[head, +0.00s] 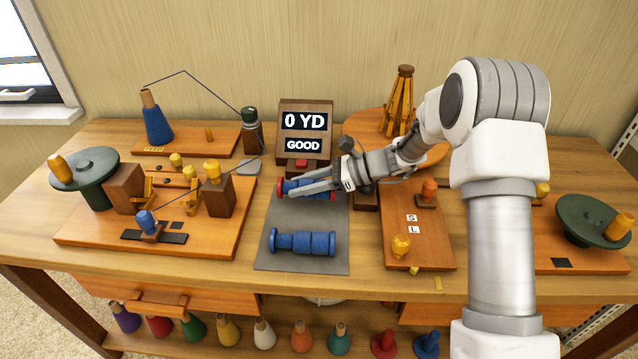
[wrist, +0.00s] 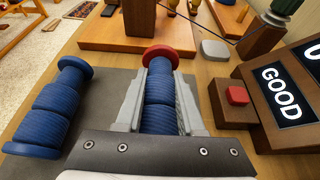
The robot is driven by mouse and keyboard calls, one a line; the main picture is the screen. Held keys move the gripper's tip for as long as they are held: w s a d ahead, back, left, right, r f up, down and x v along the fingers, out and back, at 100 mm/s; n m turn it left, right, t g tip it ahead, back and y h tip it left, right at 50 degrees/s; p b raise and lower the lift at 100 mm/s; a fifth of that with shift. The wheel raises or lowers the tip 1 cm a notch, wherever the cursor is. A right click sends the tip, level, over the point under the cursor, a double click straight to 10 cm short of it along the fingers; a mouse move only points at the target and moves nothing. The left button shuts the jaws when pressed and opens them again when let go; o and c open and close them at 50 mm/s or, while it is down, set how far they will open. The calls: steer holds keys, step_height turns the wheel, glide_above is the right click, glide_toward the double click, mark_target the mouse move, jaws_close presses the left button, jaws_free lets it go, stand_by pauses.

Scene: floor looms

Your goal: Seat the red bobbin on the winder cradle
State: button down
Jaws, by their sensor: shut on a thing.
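The red bobbin (head: 279,187) has red end flanges and blue thread wound on it. It lies lengthwise between the fingers of my gripper (head: 305,187), at the far end of the grey mat. In the wrist view the gripper (wrist: 161,90) is shut on the bobbin's blue winding (wrist: 158,105), and one red flange sticks out beyond the fingertips. The near end is hidden by the gripper. I cannot tell whether the bobbin touches the mat. The winder (head: 100,225), with a dark green crank wheel and wooden blocks, stands on the left board; its cradle appears to be between the blocks, empty.
An all-blue bobbin (head: 302,243) lies on the grey mat (head: 275,262), left of my gripper in the wrist view. The counter box (head: 305,128) reads "0 YD" and "GOOD". A thread runs above the left board from a blue cone (head: 157,125). Another board (head: 418,225) stands right.

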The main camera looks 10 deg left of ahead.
steer(key=shift+d+f, duration=0.1)
steer(key=shift+f, duration=1.05)
steer(key=shift+f, duration=0.2)
steer(key=c, duration=0.5)
jaws_free()
steer(key=shift+b, duration=0.45)
